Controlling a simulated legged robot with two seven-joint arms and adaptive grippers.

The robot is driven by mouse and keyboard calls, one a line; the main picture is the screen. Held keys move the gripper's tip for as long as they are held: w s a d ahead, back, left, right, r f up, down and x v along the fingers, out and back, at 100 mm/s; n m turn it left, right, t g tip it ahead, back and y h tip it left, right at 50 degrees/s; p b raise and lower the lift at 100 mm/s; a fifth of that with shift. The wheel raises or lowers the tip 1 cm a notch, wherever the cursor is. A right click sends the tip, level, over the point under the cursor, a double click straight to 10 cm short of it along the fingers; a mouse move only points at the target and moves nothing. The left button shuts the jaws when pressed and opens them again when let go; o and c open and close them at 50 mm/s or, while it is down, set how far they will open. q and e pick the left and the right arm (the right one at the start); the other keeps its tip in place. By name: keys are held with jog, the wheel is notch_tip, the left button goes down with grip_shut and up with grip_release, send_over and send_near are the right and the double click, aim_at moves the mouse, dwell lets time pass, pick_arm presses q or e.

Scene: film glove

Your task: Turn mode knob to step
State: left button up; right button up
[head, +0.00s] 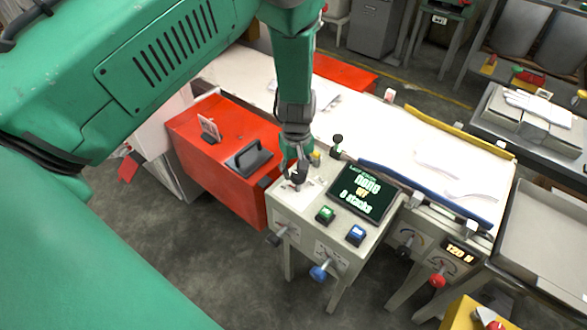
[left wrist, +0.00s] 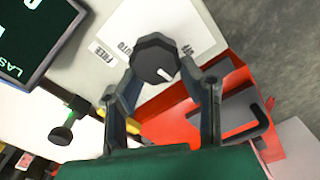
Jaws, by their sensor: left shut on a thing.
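The mode knob (left wrist: 154,56) is a black faceted knob with a white pointer mark, seen in the left wrist view on a white label plate (left wrist: 192,22). The words FREE and AUTO show beside it; a STEP label cannot be made out. The pointer mark faces the lower right of that view. My left gripper (head: 298,181) reaches down to the top of the grey console (head: 283,209) in the head view. Its two fingers, also in the left wrist view (left wrist: 158,72), are shut on the knob from both sides. My right gripper is not in view.
A blue knob (head: 319,272) is on the console front. A red box (head: 225,150) stands left; a white conveyor table (head: 375,130) lies behind.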

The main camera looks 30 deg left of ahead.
pick_arm(q)
jog(key=shift+o, duration=0.2)
jog(key=shift+s+d+r+m, duration=0.1)
jog(key=shift+s+d+m, duration=0.15)
jog(key=shift+d+m, duration=0.25)
jog(key=shift+s+d+r+m, duration=0.1)
jog(key=shift+s+d+m, duration=0.15)
jog(key=shift+d+m, duration=0.2)
jog(key=shift+d+r+m, duration=0.1)
jog(key=shift+d+m, duration=0.05)
jog(key=shift+m, duration=0.6)
jog(key=m, duration=0.3)
jog(key=shift+w+a+m+p, duration=0.2)
jog(key=shift+a+m+p, duration=0.15)
jog(key=shift+m+p, duration=0.05)
jog(key=shift+w+m, duration=0.2)
jog(key=shift+m, duration=1.9)
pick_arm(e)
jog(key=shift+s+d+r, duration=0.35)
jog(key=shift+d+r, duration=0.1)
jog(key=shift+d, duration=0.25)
pick_arm(q)
jog(key=o, duration=1)
jog(key=shift+o, duration=0.7)
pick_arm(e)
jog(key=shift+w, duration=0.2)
